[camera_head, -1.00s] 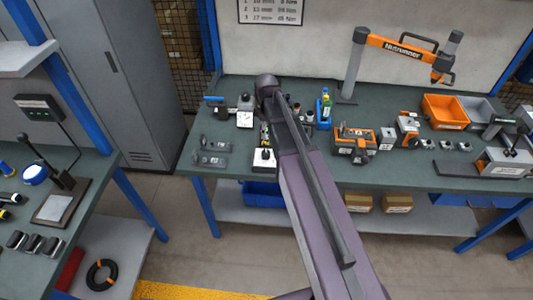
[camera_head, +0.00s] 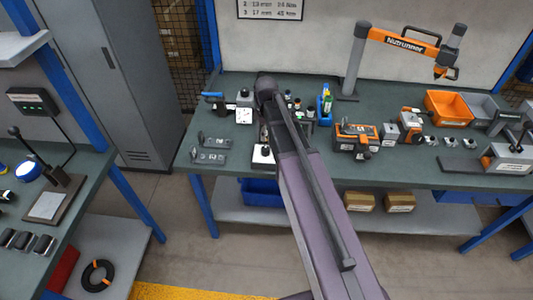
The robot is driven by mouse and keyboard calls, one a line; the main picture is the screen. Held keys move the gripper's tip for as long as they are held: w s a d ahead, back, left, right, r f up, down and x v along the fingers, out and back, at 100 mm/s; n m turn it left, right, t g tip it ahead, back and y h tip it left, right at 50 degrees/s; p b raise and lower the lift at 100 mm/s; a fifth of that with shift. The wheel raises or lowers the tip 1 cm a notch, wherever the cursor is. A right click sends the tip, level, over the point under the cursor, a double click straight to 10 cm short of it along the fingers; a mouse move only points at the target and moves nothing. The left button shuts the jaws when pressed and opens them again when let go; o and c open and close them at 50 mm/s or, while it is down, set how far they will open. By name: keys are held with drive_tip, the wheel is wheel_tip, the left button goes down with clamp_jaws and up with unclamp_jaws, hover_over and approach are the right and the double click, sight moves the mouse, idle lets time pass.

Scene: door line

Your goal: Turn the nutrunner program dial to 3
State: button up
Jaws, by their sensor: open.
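The orange nutrunner arm (camera_head: 398,44), lettered "Nutrunner", stands on a grey post at the back of the green bench. An orange and grey unit (camera_head: 357,137) with small dark knobs on its front sits on the bench right of my arm. A smaller grey and orange box (camera_head: 410,122) stands to its right. I cannot make out which knob is the program dial, nor any setting. My arm reaches up the middle over the bench and hides part of its left half. My gripper cannot be made out behind the arm.
A white chart (camera_head: 269,8) on the back wall lists sizes and torques. Orange (camera_head: 447,109) and grey (camera_head: 481,105) bins stand at the right. Small bottles and blocks crowd near my wrist. A second bench (camera_head: 75,205) is at left. Floor shows between the benches.

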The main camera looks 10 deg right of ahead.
sight(266, 149)
drive_tip(key=shift+f+b, duration=4.65)
drive_tip(key=shift+f, duration=0.25)
drive_tip(key=c, duration=1.2)
drive_tip(key=shift+o, duration=0.2)
drive_tip(key=shift+d, duration=0.2)
drive_tip(key=shift+a, duration=0.15)
